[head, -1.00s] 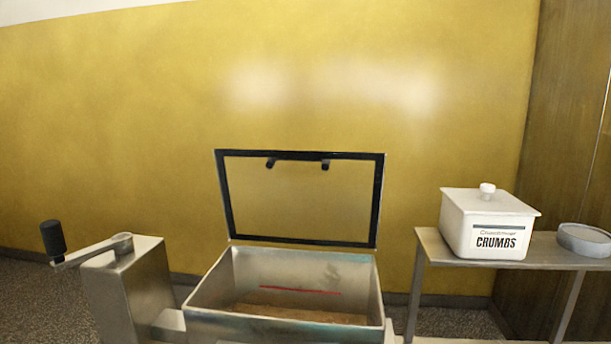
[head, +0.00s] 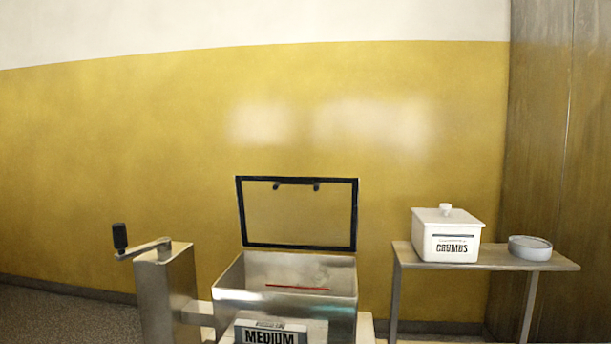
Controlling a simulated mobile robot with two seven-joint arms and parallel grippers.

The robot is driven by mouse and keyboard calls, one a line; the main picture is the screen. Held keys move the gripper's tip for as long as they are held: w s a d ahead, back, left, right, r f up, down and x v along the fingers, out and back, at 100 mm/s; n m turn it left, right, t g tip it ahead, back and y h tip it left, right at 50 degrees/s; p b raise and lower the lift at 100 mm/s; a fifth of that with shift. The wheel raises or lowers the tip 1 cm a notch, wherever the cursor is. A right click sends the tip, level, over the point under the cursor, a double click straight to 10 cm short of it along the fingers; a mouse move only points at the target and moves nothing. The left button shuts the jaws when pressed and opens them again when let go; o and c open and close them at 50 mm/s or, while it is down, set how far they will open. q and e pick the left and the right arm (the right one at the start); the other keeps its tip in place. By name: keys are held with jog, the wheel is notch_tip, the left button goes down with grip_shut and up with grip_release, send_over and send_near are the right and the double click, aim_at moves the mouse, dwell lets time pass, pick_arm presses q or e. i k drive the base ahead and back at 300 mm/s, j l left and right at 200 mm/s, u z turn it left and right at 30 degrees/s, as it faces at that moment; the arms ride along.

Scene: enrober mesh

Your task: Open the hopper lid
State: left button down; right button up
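The hopper lid (head: 298,246) stands upright at the back edge of the metal hopper (head: 334,311). It is a clear panel with a black frame and two small dark fittings near its top edge. The hopper's mouth is open, and a red line (head: 297,287) shows on its inner back wall. The bottom of the hopper is hidden behind its front wall and a sign. Neither of my grippers is in view.
A sign reading MEDIUM (head: 270,333) is at the hopper's front. A crank with a black handle (head: 120,237) is on a metal post (head: 168,292) at left. At right, a side table (head: 560,263) holds a white CRUMBS box (head: 447,240) and a round grey dish (head: 530,248).

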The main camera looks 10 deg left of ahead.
aim_at(315, 181)
jog(key=k+l+z, duration=0.15)
jog(key=k, duration=0.35)
jog(key=k+l+z, duration=0.2)
jog(key=k, duration=0.25)
